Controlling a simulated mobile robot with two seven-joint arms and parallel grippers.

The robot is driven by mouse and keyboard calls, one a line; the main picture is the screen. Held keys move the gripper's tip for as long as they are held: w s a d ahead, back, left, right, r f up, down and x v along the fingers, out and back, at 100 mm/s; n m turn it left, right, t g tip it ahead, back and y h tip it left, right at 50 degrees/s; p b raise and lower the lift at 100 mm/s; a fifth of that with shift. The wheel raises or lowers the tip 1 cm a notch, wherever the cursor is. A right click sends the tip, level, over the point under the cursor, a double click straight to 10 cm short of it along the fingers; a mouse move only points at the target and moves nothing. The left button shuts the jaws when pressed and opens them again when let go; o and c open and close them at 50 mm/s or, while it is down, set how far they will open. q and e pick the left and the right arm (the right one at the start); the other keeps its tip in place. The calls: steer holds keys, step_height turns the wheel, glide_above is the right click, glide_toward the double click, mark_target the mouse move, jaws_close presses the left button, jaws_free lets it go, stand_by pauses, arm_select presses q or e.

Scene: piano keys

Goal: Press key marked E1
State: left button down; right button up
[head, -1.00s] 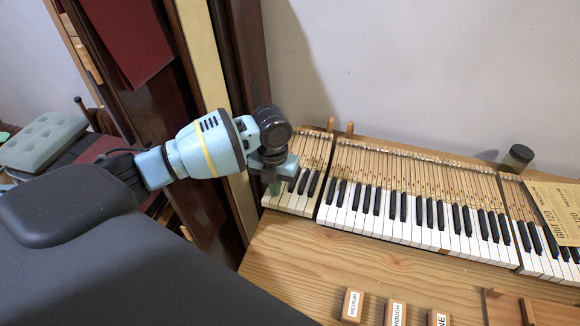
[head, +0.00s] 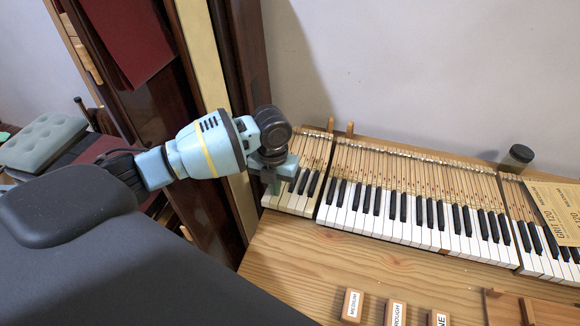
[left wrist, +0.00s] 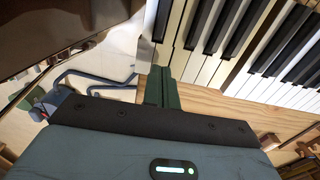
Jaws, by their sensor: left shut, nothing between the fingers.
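A short section of piano keys (head: 290,202) lies at the left end of the wooden bench, with white and black keys and bare wooden key sticks behind. No E1 marking is legible on any key. My left gripper (head: 274,187) is shut and empty, pointing down at the leftmost keys of this section and hiding part of them. In the left wrist view the closed green fingertips (left wrist: 160,74) are at the front ends of the leftmost white keys (left wrist: 168,38). I cannot tell whether they touch a key. My right gripper is not in view.
A longer key section (head: 410,215) lies to the right, and another is partly under a sandpaper sheet (head: 556,208). A dark jar (head: 517,158) stands behind. Labelled wooden blocks (head: 352,304) lie at the front. Dark wooden panels stand left of the bench (head: 300,265).

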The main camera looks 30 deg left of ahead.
arm_select(q)
steer(key=shift+f+b, duration=0.3)
steer(key=shift+f, duration=0.95)
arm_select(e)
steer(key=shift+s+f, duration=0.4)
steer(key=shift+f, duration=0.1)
